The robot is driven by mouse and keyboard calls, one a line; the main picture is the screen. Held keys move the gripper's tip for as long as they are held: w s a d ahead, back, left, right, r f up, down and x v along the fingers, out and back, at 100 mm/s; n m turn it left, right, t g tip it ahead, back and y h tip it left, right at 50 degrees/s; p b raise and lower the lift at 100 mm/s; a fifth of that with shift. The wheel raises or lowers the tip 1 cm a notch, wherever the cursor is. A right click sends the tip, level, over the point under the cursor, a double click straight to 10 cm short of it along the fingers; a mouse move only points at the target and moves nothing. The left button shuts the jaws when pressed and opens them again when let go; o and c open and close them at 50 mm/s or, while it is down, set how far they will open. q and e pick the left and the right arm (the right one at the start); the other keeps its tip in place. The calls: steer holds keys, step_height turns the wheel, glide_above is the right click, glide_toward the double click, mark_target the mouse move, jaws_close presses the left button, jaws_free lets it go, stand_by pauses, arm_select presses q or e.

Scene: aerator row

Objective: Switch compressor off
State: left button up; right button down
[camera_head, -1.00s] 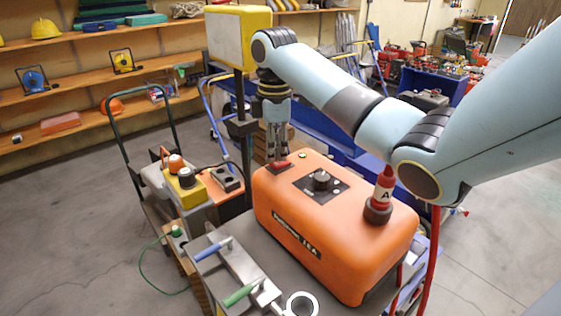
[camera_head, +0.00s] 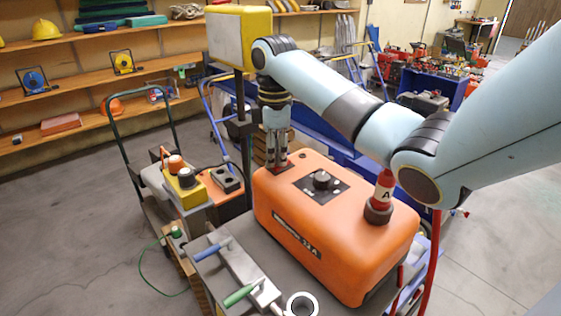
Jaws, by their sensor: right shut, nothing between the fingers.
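The orange compressor (camera_head: 325,248) stands on a grey surface in the middle of the head view. Its top has a black plate with a round black knob (camera_head: 321,180) and small light buttons. A dark switch plate with a bit of red (camera_head: 283,168) lies at the top's far left corner. My right gripper (camera_head: 277,166) points straight down there, shut and empty, with its tips at the switch plate. The fingers hide most of the switch, so its position cannot be told. My left gripper is not in view.
Shelves line the back wall. Grey floor is free at left.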

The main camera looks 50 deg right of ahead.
mark_target(276, 165)
steer(key=shift+r+p, duration=1.35)
steer(key=shift+p, duration=0.3)
step_height(276, 165, up, 2)
steer(key=shift+r+p, duration=0.1)
steer(key=shift+p, duration=0.75)
steer(key=shift+r, duration=1.05)
steer(key=shift+s, duration=0.1)
